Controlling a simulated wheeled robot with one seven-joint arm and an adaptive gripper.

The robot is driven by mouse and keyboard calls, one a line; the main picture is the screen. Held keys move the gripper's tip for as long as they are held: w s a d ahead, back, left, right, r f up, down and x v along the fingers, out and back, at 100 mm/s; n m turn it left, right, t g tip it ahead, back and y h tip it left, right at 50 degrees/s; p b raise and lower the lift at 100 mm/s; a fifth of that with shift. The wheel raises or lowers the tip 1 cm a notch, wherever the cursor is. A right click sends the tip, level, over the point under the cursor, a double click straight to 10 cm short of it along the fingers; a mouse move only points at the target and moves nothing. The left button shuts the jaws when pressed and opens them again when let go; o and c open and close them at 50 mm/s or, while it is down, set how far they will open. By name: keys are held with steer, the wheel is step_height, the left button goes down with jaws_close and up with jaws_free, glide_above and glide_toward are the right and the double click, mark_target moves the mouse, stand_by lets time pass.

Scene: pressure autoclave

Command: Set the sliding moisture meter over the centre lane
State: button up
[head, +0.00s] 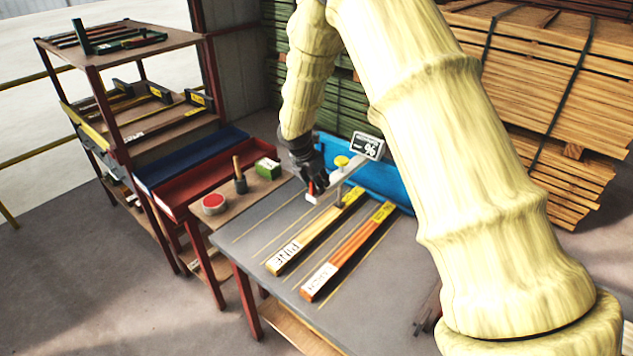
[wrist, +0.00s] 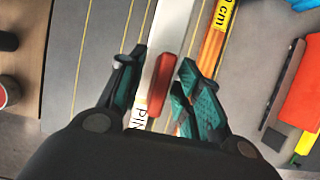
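The moisture meter has a pale beam (head: 325,190) across the far part of the grey table, a "%" display (head: 368,146), a yellow knob (head: 341,161) and a red handle (head: 311,188). Its stem appears at the far end of the pine plank (head: 305,243); its exact lane is hard to tell. An orange-brown plank (head: 345,252) lies to the right. My gripper (head: 309,180) is at the handle. In the wrist view, the fingers of my gripper (wrist: 163,62) stand apart either side of the red handle (wrist: 160,85), with a visible gap on the left.
Yellow lines mark lanes on the table (head: 240,222); its left part is bare. Left are a red tin (head: 214,203), a green box (head: 268,168) and a dark cup (head: 240,184). A shelf rack (head: 120,90) and timber stacks surround the table.

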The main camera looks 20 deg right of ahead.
steer(key=v, duration=1.2)
steer(key=shift+f, duration=0.1)
